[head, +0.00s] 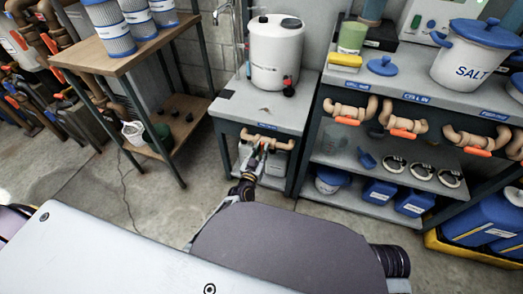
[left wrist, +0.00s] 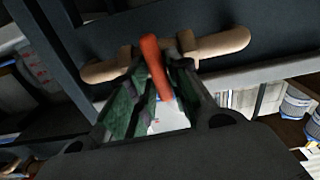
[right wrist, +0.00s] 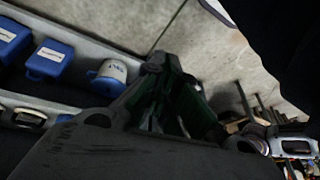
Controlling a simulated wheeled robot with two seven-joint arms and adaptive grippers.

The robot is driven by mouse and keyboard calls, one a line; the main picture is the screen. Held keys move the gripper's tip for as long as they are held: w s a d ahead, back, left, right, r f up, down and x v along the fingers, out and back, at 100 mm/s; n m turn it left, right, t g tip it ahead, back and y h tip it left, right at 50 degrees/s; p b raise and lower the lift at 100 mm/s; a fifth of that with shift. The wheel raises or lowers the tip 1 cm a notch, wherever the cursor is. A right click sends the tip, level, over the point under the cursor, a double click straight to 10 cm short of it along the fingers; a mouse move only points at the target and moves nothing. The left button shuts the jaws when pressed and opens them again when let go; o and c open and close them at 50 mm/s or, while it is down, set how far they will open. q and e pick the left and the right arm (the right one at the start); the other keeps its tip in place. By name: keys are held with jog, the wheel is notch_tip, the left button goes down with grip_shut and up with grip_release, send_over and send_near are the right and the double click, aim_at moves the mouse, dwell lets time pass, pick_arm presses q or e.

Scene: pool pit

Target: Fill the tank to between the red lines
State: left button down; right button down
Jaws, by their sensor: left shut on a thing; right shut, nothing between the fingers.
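The white tank (head: 277,55) stands upright on a grey bench, with a dark cap on top and a small red fitting low on its front. I cannot make out red lines or a water level on it. Below the bench top, a tan pipe valve (head: 272,139) runs along the front. My left gripper (head: 258,156) is at this valve. In the left wrist view its fingers are shut on the orange valve handle (left wrist: 154,68), which stands across the tan pipe (left wrist: 105,70). My right gripper (right wrist: 180,95) is shut and empty, above the floor; the head view does not show it.
A metal tap (head: 222,14) is left of the tank. The right bench (head: 405,83) carries a salt bucket (head: 472,60), a yellow sponge (head: 345,60) and more orange-handled valves below. A wooden shelf (head: 112,62) with blue filters stands left. Concrete floor lies open between.

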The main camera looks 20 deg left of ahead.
pick_arm(q)
jog(key=shift+a+n+p, duration=0.2)
jog(key=shift+n+p, duration=0.45)
jog(key=shift+n, duration=2.25)
pick_arm(e)
jog(key=shift+s+d+r, duration=0.15)
jog(key=shift+d+r, duration=0.2)
jog(key=shift+r, duration=0.45)
pick_arm(q)
jog(key=c, duration=1.4)
grip_release()
jog(key=shift+c, duration=0.2)
pick_arm(e)
jog(key=shift+r, duration=0.2)
jog(key=shift+a, duration=0.1)
pick_arm(q)
jog(key=shift+s, duration=0.15)
jog(key=s, duration=1.1)
jog(key=shift+s+a, duration=0.2)
jog(key=shift+s, duration=0.15)
